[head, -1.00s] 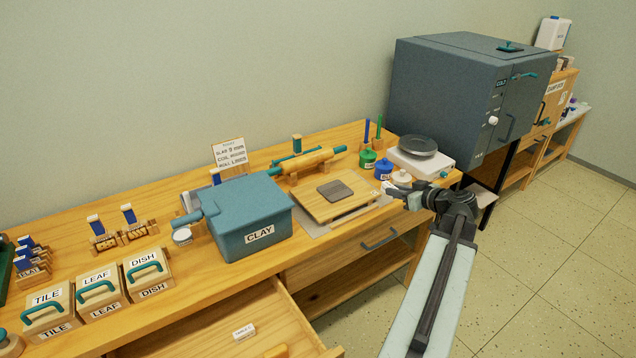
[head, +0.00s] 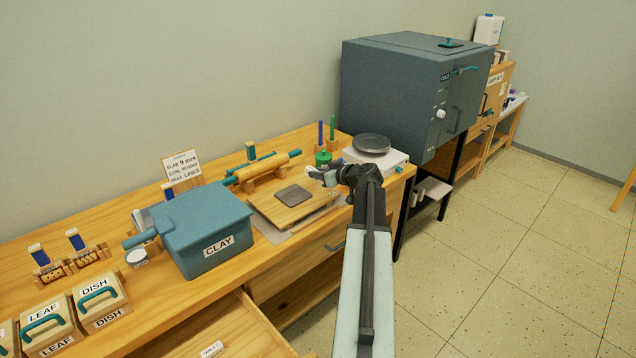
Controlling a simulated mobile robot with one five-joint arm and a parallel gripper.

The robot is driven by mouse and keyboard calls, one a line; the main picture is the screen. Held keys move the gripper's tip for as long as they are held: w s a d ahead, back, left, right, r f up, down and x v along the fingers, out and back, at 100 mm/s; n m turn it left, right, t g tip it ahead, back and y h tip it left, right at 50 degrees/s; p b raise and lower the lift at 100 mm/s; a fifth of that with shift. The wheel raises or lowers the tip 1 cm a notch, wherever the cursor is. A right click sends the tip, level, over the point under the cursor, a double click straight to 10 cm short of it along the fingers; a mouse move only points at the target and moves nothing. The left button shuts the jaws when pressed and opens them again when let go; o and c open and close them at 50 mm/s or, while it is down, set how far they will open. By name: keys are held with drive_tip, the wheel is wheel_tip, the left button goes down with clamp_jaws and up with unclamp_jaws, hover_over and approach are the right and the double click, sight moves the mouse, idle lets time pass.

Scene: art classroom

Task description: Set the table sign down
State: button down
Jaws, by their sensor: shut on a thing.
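My gripper (head: 318,175) is at the end of my arm, over the right end of the workbench, beside the wooden board. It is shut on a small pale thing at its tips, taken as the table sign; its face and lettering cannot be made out. The gripper and arm hide part of the bench behind them. A small white lettered block (head: 212,349) lies in the open drawer at the bottom of the view, well away from my gripper.
The board (head: 265,207) carries a grey slab (head: 293,195). The kiln (head: 400,95) stands right. Open floor lies to the right.

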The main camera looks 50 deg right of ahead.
wheel_tip(320, 180, down, 4)
drive_tip(key=b, duration=0.3)
drive_tip(key=shift+r, duration=0.35)
drive_tip(key=shift+f, duration=0.1)
drive_tip(key=c, duration=1.7)
unclamp_jaws()
drive_tip(key=shift+f, duration=0.1)
drive_tip(key=o, duration=0.4)
